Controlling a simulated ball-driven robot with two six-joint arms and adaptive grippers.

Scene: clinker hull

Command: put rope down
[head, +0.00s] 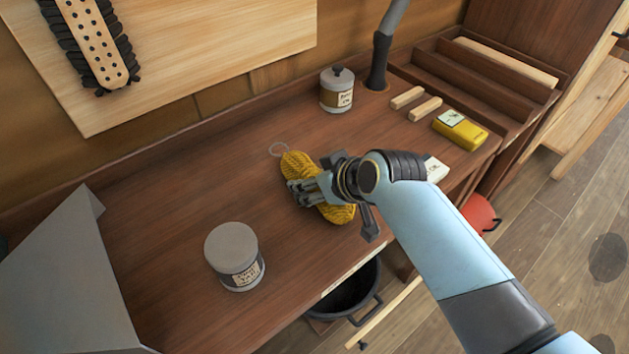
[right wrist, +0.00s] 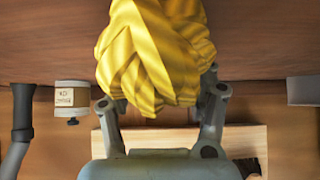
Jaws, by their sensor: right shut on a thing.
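A yellow coiled rope (head: 297,165) shows near the middle of the wooden workbench (head: 165,213) in the head view. My right gripper (head: 306,191) is shut around the middle of the rope, its fingers covering part of it. In the right wrist view the rope (right wrist: 150,50) fills the space between the fingers. Whether the rope touches the bench top or is held just above it, I cannot tell. My left gripper is not in view.
A grey-lidded tin (head: 232,257) stands front left of the rope. A smaller labelled tin (head: 337,92) stands at the back, beside two wooden blocks (head: 407,97) and a yellow box (head: 460,129). A black bucket (head: 348,293) is below the front edge. The bench left of the rope is clear.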

